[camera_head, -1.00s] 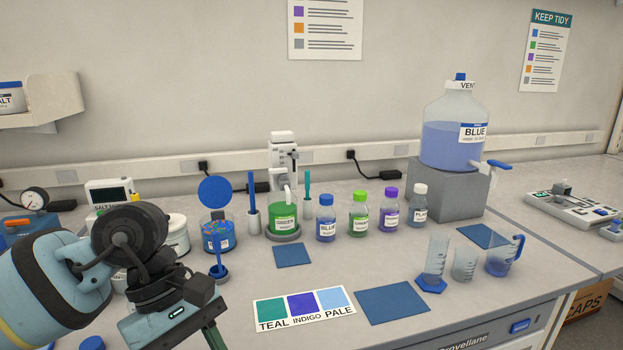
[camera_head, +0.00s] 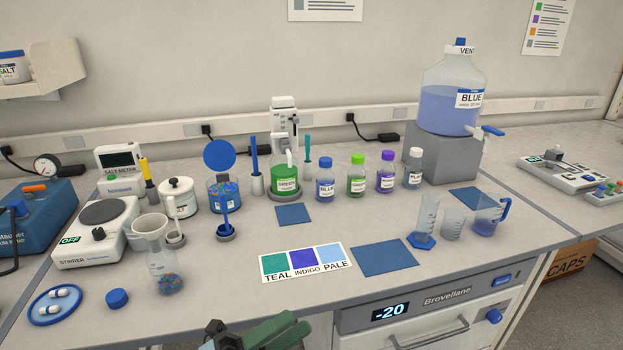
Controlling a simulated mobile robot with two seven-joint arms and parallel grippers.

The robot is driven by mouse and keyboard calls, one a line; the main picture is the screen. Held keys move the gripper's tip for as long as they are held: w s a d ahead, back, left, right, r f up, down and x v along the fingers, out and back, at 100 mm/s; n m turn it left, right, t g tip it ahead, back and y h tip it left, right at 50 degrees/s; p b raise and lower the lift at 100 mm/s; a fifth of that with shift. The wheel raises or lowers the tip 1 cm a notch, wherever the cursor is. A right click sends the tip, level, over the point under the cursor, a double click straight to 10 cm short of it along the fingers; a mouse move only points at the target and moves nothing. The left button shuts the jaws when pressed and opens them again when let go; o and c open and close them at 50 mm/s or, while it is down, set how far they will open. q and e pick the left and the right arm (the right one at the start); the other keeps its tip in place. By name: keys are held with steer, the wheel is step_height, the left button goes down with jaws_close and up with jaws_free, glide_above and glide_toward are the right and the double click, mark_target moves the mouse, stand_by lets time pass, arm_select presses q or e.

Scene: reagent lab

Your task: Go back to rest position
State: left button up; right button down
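My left gripper (camera_head: 278,332) shows only in part at the bottom edge of the head view, as dark green finger pieces beside a dark grey body. It is low, in front of the bench edge and apart from the objects on the bench. Nothing is visible in it, but its fingertips are too cut off to tell open from shut. My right gripper is not in view.
A flask with colourful bits (camera_head: 166,264), a blue cap (camera_head: 117,298) and a blue dish (camera_head: 55,304) stand at the bench's left front. The colour card (camera_head: 303,261) and blue mat (camera_head: 389,257) lie near the middle. A drawer unit (camera_head: 428,310) is below.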

arm_select(q)
steer(key=s+a+f+n+t+y+p, duration=0.1)
steer(key=a+f+n+t+y, duration=0.35)
steer(key=f+n+y, duration=0.5)
steer(key=s+a+f+n+t+y, duration=0.1)
steer(key=a+f+n+t+y, duration=0.5)
steer(key=n, duration=0.6)
steer(key=s+a+f+n+g+y, duration=0.2)
steer(key=s+f+n+g, duration=0.3)
steer(key=s+f, duration=0.4)
steer(key=s+a+f+n+g+y+p, duration=0.1)
steer(key=s+a+f+n+g+y, duration=0.2)
steer(key=s+f, duration=0.6)
steer(key=shift+s+a+f+n+g, duration=0.15)
steer(key=shift+s+a+n+g, duration=0.35)
steer(key=shift+s+n+g, duration=0.6)
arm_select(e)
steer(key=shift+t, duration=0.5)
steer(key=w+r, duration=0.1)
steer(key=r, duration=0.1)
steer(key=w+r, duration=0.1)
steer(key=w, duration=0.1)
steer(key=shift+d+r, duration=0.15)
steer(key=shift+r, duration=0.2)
arm_select(q)
steer(key=shift+w, duration=0.1)
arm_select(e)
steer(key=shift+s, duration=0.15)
